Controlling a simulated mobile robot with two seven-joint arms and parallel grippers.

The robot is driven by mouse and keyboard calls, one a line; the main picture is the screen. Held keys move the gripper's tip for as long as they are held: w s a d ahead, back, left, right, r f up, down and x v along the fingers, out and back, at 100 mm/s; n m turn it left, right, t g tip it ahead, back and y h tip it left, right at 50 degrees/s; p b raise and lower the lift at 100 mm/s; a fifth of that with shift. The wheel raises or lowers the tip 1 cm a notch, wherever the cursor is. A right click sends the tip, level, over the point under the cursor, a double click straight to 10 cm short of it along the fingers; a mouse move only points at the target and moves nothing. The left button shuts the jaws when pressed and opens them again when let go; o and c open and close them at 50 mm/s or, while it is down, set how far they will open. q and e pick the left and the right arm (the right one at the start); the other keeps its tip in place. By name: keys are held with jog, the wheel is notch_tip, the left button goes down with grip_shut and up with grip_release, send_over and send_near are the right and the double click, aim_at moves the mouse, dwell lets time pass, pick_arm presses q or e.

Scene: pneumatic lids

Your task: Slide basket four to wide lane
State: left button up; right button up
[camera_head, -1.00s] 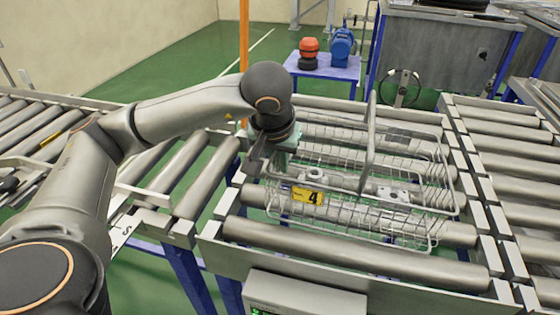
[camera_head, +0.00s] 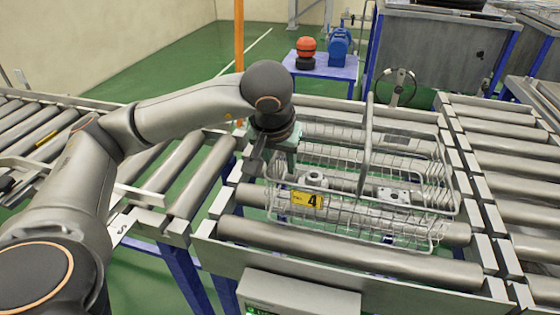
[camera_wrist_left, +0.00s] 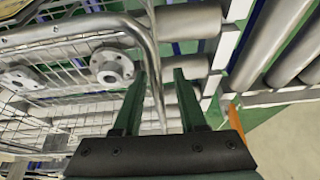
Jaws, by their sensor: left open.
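The wire basket (camera_head: 420,198) with the yellow tag "4" (camera_head: 307,200) stands upright on a short roller section (camera_head: 340,252). Its handle (camera_head: 368,140) stands up, and grey metal fittings (camera_head: 315,180) lie inside. My left gripper (camera_head: 277,172) is at the basket's left end, pointing down. In the left wrist view the fingers (camera_wrist_left: 160,75) are apart, and the bent basket rim (camera_wrist_left: 150,45) appears to pass between them. Contact cannot be told. My right gripper is out of view. No lane carries a readable name.
A roller lane (camera_head: 190,183) adjoins on the left, beyond a gap, and another (camera_head: 510,180) on the right, beyond a side rail. A box with a small green display (camera_head: 300,295) sits at the front. A blue table (camera_head: 322,68) and an orange post (camera_head: 239,50) stand behind.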

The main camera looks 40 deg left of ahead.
pick_arm(q)
jog(key=p+v, duration=0.3)
jog(key=v, duration=0.9)
jog(key=shift+r, duration=0.25)
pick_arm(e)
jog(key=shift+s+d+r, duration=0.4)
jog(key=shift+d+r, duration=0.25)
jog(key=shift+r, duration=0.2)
